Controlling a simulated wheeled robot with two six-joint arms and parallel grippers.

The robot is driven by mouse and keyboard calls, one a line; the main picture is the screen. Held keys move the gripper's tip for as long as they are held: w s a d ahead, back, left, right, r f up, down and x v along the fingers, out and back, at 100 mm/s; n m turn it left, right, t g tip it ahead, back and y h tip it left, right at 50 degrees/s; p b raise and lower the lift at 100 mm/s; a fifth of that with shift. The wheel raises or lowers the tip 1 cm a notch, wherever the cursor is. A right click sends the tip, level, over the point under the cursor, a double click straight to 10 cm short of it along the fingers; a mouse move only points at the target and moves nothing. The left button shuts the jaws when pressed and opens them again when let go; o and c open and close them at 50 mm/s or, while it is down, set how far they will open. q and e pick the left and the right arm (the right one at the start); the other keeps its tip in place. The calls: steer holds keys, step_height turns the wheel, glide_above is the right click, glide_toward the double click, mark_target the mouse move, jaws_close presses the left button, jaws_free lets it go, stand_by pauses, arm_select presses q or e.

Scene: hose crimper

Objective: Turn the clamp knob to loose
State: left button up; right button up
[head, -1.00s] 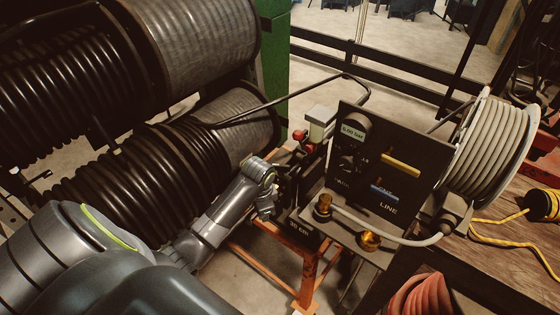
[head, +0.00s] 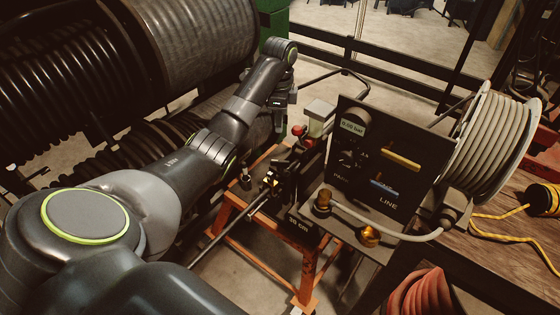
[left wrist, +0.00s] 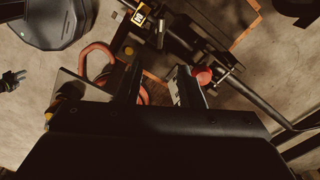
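The hose crimper's dark clamp block (head: 285,180) sits on an orange stand, with a dark hose or rod (head: 230,226) running out to the lower left. A red knob (head: 298,131) stands at its back; it also shows in the left wrist view (left wrist: 203,76). I cannot tell for sure whether it is the clamp knob, nor its setting. My left gripper (head: 280,112) points down just left of and behind the red knob, apart from it. In the left wrist view its fingers (left wrist: 160,82) are spread with nothing visible held. My right gripper is out of view.
A black control panel (head: 385,160) with yellow and blue handles stands right of the clamp. A grey hose reel (head: 492,145) is farther right. Large black hose drums (head: 200,40) fill the left. An orange stand frame (head: 308,270) stands below.

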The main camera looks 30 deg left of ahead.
arm_select(q)
steer(key=b, duration=0.6)
glide_above(280, 161)
step_height(280, 161, down, 8)
steer(key=shift+r, duration=0.25)
step_height(280, 161, down, 8)
steer(key=shift+f+p, duration=0.15)
steer(key=shift+p, duration=0.15)
steer(key=shift+c, duration=0.4)
jaws_close()
